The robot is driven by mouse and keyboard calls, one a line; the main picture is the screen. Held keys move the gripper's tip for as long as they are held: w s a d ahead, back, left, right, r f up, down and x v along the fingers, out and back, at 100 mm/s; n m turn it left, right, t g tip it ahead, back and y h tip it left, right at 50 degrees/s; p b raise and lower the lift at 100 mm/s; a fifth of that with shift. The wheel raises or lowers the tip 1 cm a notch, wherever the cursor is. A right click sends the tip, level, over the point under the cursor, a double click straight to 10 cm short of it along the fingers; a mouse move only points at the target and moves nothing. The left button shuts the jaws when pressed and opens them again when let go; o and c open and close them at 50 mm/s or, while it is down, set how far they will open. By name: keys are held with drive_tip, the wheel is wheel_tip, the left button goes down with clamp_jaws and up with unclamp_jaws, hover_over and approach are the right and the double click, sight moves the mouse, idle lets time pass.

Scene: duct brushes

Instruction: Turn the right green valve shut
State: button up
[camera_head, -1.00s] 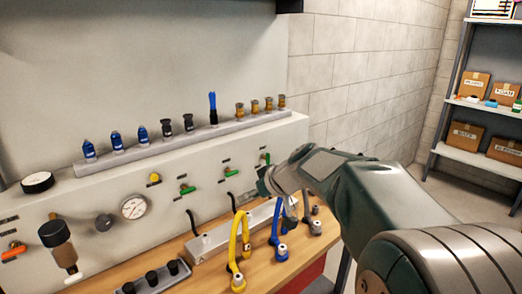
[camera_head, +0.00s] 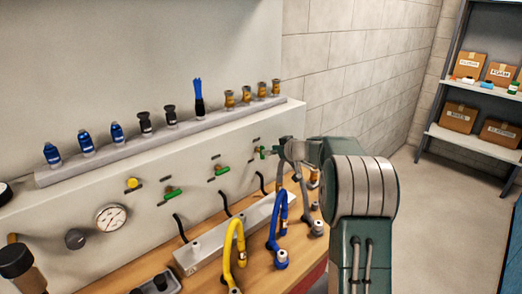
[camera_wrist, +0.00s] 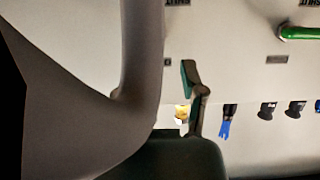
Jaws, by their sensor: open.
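The right green valve (camera_head: 263,152) is on the pale wall panel, the farthest right of the row of green valves. Its handle looks small and partly upright in the head view. My gripper (camera_head: 276,152) is open, right beside this handle on its right; I cannot tell whether they touch. In the wrist view, which is upside down, a thin finger with a dark green pad (camera_wrist: 190,80) shows. A large grey shape fills the left. The right valve is not visible there; the bright green handle at upper right (camera_wrist: 300,33) looks like the middle valve.
The middle (camera_head: 220,170) and left (camera_head: 171,193) green valves sit along the panel. Black hoses, a yellow hose (camera_head: 236,240) and a blue hose (camera_head: 277,235) stand below. Brushes line the ledge (camera_head: 150,145) above. A shelf (camera_head: 470,125) with boxes is far right.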

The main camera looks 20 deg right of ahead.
sight(262, 159)
drive_tip(key=x, duration=0.4)
drive_tip(key=shift+w+d+f, duration=0.2)
drive_tip(key=shift+w+d, duration=0.05)
drive_tip(key=shift+w, duration=0.25)
drive_tip(key=shift+w+a, duration=0.2)
drive_tip(key=shift+a, duration=0.25)
drive_tip(key=shift+d, duration=0.15)
clamp_jaws()
